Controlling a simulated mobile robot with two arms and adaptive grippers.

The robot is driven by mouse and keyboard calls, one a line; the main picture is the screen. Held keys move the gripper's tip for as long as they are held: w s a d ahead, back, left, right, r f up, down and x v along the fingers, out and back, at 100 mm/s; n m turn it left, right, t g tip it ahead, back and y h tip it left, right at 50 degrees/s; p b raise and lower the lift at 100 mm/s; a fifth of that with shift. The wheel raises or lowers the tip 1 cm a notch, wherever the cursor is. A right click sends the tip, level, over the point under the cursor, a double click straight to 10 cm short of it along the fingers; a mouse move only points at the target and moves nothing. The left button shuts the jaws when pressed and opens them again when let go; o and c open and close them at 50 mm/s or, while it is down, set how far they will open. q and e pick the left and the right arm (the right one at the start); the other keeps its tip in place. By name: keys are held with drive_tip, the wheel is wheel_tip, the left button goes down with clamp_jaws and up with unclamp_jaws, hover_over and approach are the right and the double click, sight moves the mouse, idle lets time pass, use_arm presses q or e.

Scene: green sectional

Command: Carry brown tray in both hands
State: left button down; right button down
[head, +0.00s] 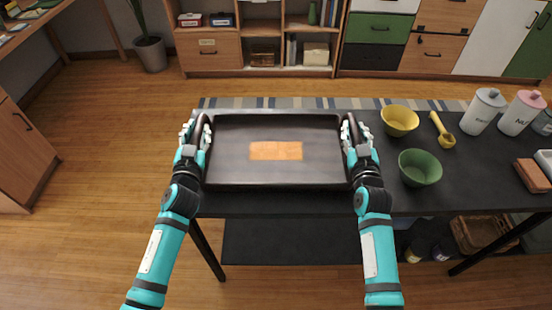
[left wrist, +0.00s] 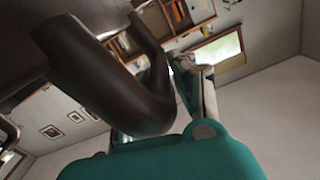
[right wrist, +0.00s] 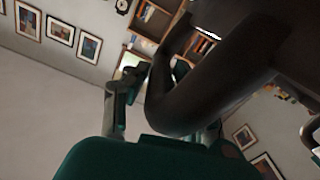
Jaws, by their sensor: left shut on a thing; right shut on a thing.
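The brown tray (head: 276,172) is a dark rectangular tray with a raised rim and a curved handle at each short side. It is at the left part of the black table in the head view. An orange-brown flat piece (head: 276,151) lies in its middle. My left gripper (head: 200,135) is shut on the tray's left handle, which also shows dark and curved in the left wrist view (left wrist: 120,95). My right gripper (head: 352,135) is shut on the right handle, seen in the right wrist view (right wrist: 190,100). The head view does not clearly show whether the tray touches the table.
Right of the tray on the black table (head: 470,185) stand a yellow bowl (head: 399,121), a green bowl (head: 420,168), a yellow scoop (head: 442,130) and canisters (head: 483,111). The green bowl is close to my right arm. Cabinets (head: 400,40) stand behind, across open wooden floor.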

use_arm(q)
drive_tip(key=shift+f, duration=0.4)
use_arm(e)
drive_tip(key=shift+f, duration=0.4)
use_arm(q)
drive_tip(key=c, duration=1.1)
unclamp_jaws()
use_arm(e)
drive_tip(key=c, duration=1.1)
unclamp_jaws()
use_arm(q)
drive_tip(key=shift+r, duration=0.2)
use_arm(e)
drive_tip(key=shift+r, duration=0.15)
